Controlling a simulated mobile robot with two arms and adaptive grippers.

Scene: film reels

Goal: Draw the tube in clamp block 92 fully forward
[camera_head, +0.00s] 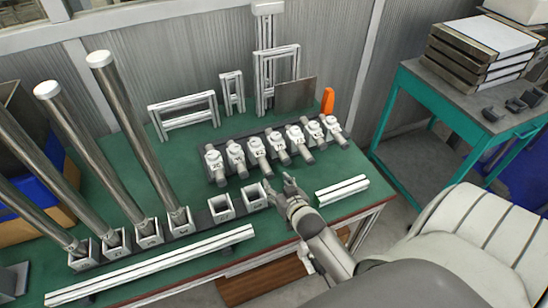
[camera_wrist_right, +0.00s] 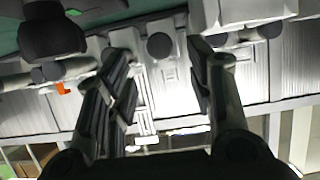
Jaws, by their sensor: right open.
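The third from the left (camera_head: 259,151) appears to read 92, but the small labels are hard to read. My right gripper (camera_head: 282,186) is open and empty, just in front of the row. In the right wrist view its fingers are spread (camera_wrist_right: 160,60), with a white block and a dark round tube end (camera_wrist_right: 160,46) seen between them. I cannot tell which block this is. A large dark tube end (camera_wrist_right: 52,32) shows at upper left. My left gripper is not in view.
Tall metal tubes (camera_head: 128,140) stand in white sockets at the left. Two empty sockets (camera_head: 221,207) (camera_head: 256,195) sit near my right gripper. White frames (camera_head: 183,114) and an orange object (camera_head: 328,100) are behind the row. White bars (camera_head: 342,190) lie along the front edge.

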